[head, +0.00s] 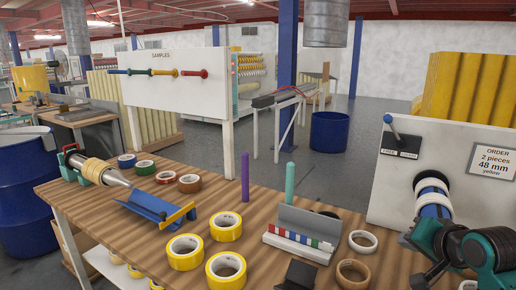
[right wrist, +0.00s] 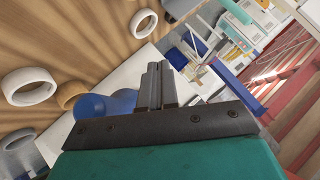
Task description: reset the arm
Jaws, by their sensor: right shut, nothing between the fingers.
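My right gripper (head: 408,238) is at the lower right in the head view, in front of the white board and just below the blue and white cylinder (head: 434,205) on the board's black mount. In the right wrist view its two dark fingers (right wrist: 155,75) are together with nothing between them. A blue rounded part (right wrist: 98,106) shows just left of the fingers there; I cannot tell whether it touches them. My left gripper is in neither view.
The wooden table (head: 150,235) bears yellow rolls (head: 226,226), a white roll (head: 363,241), a brown roll (head: 352,274), a grey stand (head: 310,222) and purple and teal pegs. The white board (head: 385,190) has a lever (head: 391,126).

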